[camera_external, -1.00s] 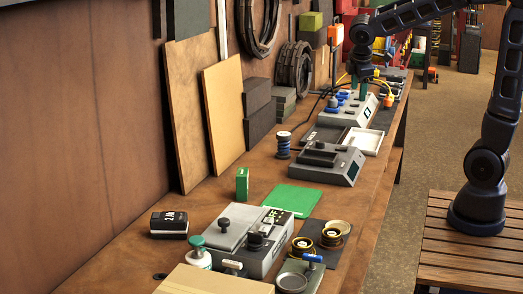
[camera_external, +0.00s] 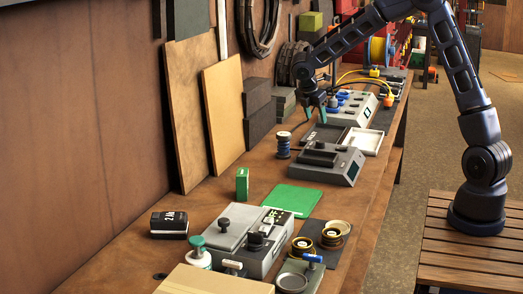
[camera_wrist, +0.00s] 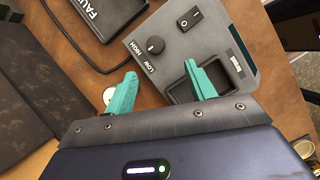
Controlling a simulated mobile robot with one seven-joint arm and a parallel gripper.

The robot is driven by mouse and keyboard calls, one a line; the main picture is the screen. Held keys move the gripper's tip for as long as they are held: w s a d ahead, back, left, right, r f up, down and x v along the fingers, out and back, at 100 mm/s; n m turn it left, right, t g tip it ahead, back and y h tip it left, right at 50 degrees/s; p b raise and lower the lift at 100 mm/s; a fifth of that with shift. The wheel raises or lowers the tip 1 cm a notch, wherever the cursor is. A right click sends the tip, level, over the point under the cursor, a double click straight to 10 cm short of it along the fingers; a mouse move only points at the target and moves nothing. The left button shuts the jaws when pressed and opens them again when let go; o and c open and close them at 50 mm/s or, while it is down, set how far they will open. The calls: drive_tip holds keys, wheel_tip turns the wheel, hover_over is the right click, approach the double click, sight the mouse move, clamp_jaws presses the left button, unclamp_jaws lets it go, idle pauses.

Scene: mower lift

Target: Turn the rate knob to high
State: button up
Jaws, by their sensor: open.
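The rate knob (camera_wrist: 155,44) is a small round black knob on the grey panel of a box (camera_wrist: 175,60), beside the printed words HIGH and LOW. Its pointer is too small to read surely. The box appears to be the grey unit (camera_external: 335,172) in the middle of the bench in the external view, where the knob cannot be made out. My gripper (camera_external: 315,117) hangs above and behind that unit. In the wrist view my gripper (camera_wrist: 160,72) has its teal fingers wide apart and empty, with the knob beyond the fingertips, between their lines.
A black rocker switch (camera_wrist: 189,18) and a black recess (camera_wrist: 183,92) share the panel. A black FAULT unit (camera_wrist: 97,12) with a cable lies beside it.

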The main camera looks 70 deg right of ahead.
sight(320, 141)
drive_tip(key=x, duration=0.8)
drive_tip(key=w+x, duration=0.1)
drive_tip(key=x, duration=0.3)
drive_tip(key=shift+s+d+f, duration=0.1)
drive_tip(key=shift+d, duration=0.2)
drive_tip(key=shift+c, duration=0.4)
drive_tip(key=c, duration=0.9)
